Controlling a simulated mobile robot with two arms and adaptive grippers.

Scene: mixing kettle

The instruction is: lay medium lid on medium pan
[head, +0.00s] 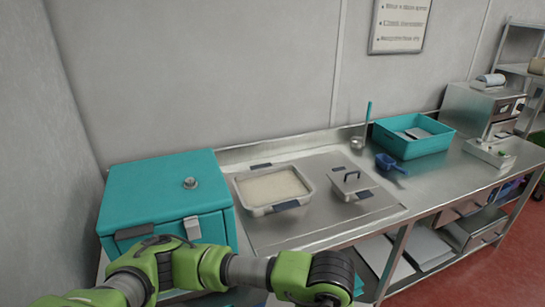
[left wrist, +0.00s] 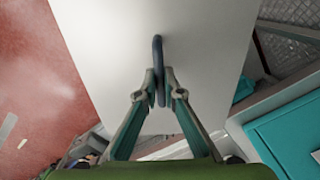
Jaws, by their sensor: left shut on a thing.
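My left gripper (left wrist: 161,90) is shut on the dark loop handle (left wrist: 158,55) of a large flat pale lid (left wrist: 200,30). In the left wrist view the lid spreads beyond the fingertips. In the head view my green left arm crosses the lower left, and the held lid cannot be made out there. An open rectangular pan (head: 253,211) with dark blue handles and pale, grainy contents stands on the steel counter, right of the teal box. A smaller pan (head: 343,193) with a lid on it stands to its right. My right gripper is not in view.
A teal box (head: 160,190) with a knob on top stands at the counter's left end. A teal bin (head: 405,146), a blue scoop (head: 390,164) and a ladle (head: 366,120) are farther right. Bare steel counter (head: 285,237) lies in front of the open pan.

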